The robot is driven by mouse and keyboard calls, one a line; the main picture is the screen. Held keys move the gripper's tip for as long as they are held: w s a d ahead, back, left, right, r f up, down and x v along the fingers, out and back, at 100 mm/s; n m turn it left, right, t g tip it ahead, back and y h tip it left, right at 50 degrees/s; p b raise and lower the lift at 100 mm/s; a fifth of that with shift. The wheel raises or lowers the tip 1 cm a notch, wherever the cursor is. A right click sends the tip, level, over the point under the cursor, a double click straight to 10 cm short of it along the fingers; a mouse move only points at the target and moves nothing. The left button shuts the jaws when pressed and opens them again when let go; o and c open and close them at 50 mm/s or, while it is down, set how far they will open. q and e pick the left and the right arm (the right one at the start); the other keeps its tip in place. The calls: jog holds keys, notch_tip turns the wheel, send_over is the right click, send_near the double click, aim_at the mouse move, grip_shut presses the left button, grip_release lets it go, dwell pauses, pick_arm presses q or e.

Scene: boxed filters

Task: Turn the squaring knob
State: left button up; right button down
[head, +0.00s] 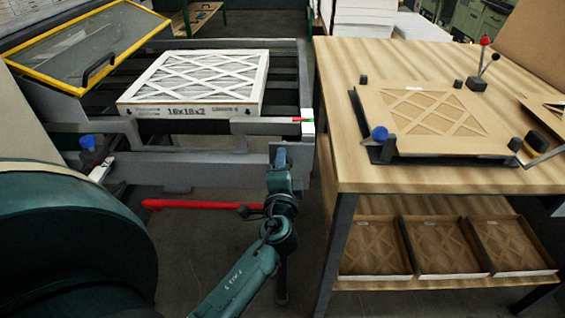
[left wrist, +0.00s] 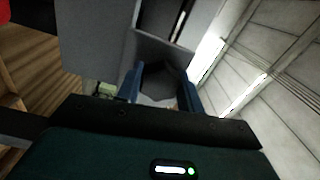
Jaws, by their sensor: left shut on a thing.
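My left gripper (head: 279,158) is at the front right corner of the metal machine frame (head: 215,172). In the left wrist view its two blue fingers (left wrist: 160,92) are closed around a dark knob-like piece (left wrist: 161,80) against a grey panel. This piece seems to be the squaring knob; in the head view the gripper hides it, and I cannot read its angle. My right gripper is not in view.
A yellow-edged clear guard (head: 90,45) stands raised at the back left. A blue knob (head: 87,142) and a red bar (head: 200,204) are on the machine's front. To the right, a wooden table (head: 345,90) carries a brown filter panel (head: 425,118), with trays (head: 375,276) below.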

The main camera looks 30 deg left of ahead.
pick_arm(q)
jog(key=shift+r+m, duration=0.1)
jog(key=shift+m, duration=0.5)
jog(key=o, duration=1)
jog(key=shift+s, duration=0.1)
